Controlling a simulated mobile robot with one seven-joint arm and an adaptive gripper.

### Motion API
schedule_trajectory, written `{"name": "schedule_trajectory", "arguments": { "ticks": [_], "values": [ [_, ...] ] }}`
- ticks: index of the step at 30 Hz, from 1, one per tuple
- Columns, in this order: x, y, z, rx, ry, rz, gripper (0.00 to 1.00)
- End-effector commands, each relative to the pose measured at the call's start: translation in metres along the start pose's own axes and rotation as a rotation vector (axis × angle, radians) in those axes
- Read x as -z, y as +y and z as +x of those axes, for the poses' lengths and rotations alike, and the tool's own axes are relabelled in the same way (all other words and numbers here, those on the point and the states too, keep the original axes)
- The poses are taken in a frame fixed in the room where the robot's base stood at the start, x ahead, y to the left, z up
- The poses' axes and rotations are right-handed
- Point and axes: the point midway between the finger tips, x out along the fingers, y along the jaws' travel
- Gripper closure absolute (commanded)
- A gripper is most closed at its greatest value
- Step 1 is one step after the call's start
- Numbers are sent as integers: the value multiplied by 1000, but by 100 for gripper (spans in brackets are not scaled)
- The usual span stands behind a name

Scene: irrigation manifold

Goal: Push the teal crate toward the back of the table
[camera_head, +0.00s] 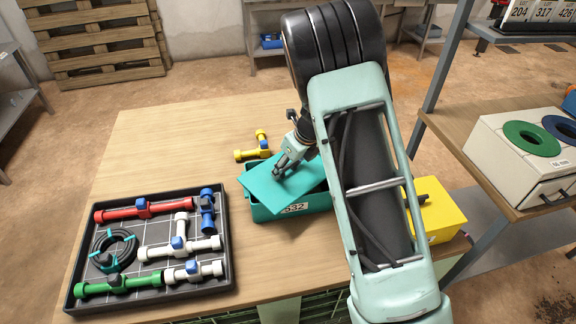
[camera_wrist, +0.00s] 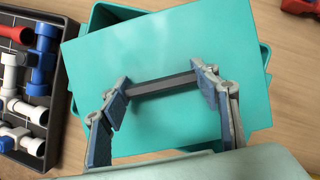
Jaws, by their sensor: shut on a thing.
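The teal crate (camera_head: 262,213) sits near the front of the wooden table, a white number label on its front wall. A flat teal lid (camera_head: 272,191) lies skewed over its top, turned relative to the rim, with a corner overhanging the front. My gripper (camera_head: 281,170) is over the lid. In the wrist view my gripper (camera_wrist: 163,86) is shut on the lid's dark bar handle (camera_wrist: 160,85), one finger at each end. The lid (camera_wrist: 165,45) hides most of the crate (camera_wrist: 112,15); whether it touches the rim is unclear.
A yellow pipe fitting (camera_head: 254,152) lies behind the crate. A black tray (camera_head: 228,235) of pipe fittings is to the left, and a yellow box (camera_head: 437,212) to the right, partly behind my arm. The back left of the table (camera_head: 180,135) is clear.

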Motion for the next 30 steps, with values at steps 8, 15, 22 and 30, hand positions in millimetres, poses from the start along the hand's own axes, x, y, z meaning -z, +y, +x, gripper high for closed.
{"name": "schedule_trajectory", "arguments": {
  "ticks": [8,15,22,30],
  "values": [
    [0,0,0,0,0,0,36],
    [0,0,0,0,0,0,23],
    [0,0,0,0,1,0,8],
    [0,0,0,0,1,0,6]
  ]
}}
